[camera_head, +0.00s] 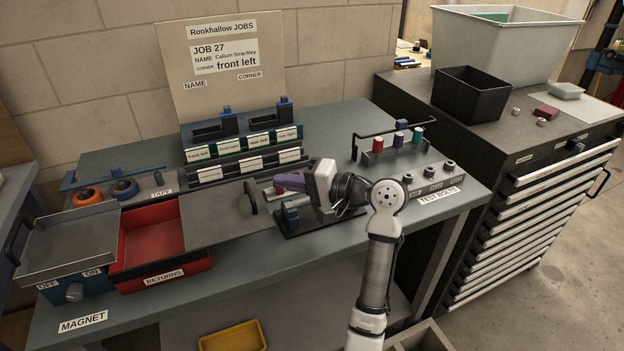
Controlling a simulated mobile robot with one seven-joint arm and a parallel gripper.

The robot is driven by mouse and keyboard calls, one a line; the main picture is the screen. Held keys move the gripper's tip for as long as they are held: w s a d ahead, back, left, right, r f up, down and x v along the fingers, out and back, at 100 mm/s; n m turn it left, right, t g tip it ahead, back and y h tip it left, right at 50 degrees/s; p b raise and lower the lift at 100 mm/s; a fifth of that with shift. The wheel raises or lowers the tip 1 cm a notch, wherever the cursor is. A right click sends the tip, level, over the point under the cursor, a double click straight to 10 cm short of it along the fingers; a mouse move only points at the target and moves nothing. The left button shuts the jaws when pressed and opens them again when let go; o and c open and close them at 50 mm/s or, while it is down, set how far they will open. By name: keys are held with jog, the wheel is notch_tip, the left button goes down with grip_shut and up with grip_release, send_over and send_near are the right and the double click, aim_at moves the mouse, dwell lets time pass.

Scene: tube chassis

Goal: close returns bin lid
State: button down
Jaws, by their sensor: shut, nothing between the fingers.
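The returns bin (198,261) is red, with a "RETURNS" label on its front, and stands at the left of the bench. Its red inside shows, so it is open. A flat grey panel (215,222), which looks like its lid, lies to the right of the opening. A dark upright handle (251,197) stands near the panel's right end. My gripper (279,184) is shut and empty, to the right of the handle and pointing left. It looks apart from the handle, but the exact gap is hard to tell. My fingertips are small and partly unclear.
A grey metal tray (66,240) with a dark handle sits left of the bin above the magnet switch (74,292). Tape rolls (88,196) lie behind. Labelled racks (245,150) stand at the back. A bolt block (431,182) and spool rack (380,155) are at right.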

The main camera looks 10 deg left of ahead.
aim_at(201, 223)
jog(key=shift+s+a+f+p, duration=0.15)
jog(key=shift+s+a, duration=0.2)
jog(key=shift+a, duration=0.25)
jog(key=shift+s+a+f+p, duration=0.2)
jog(key=shift+s+a, duration=0.15)
jog(key=shift+a, duration=0.3)
jog(key=shift+s+a+f+p, duration=0.15)
jog(key=shift+s+a, duration=0.2)
jog(key=shift+a, duration=0.25)
jog(key=shift+a, duration=0.1)
jog(key=s+a+p, duration=0.1)
jog(key=s+a, duration=0.1)
jog(key=a, duration=0.1)
jog(key=s+a+p, duration=0.1)
jog(key=s+a, duration=0.2)
jog(key=a, duration=0.1)
jog(key=s+a+p, duration=0.1)
jog(key=s+a, duration=0.1)
jog(key=a, duration=0.2)
jog(key=shift+s+r, duration=0.15)
jog(key=shift+s, duration=0.1)
jog(key=shift+s+a, duration=0.3)
